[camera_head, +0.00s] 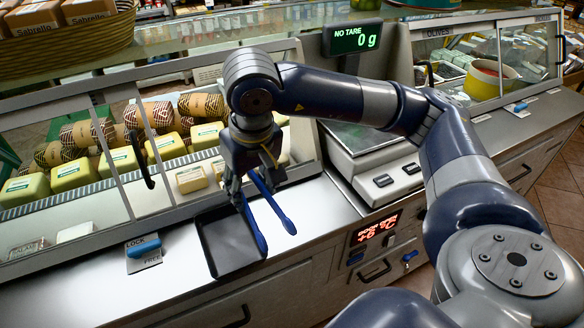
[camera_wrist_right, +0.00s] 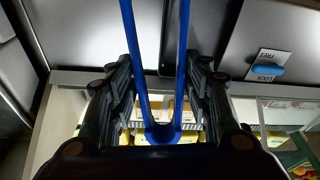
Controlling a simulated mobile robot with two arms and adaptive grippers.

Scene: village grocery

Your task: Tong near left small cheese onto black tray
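My right gripper (camera_head: 245,185) is shut on the blue tongs (camera_head: 270,207), whose two arms hang apart above the counter. In the right wrist view the tongs (camera_wrist_right: 163,133) sit between its fingers (camera_wrist_right: 160,80). Another small pale cheese (camera_head: 221,168) is partly hidden by the gripper. My left gripper is out of view.
Large yellow cheeses (camera_head: 122,160) and wrapped rolls (camera_head: 85,133) fill the display behind. Display frame posts and glass stand around the opening. A scale (camera_head: 375,165) stands to the right. A blue lock handle (camera_head: 142,246) is left of the tray. Counter around the tray is mostly clear.

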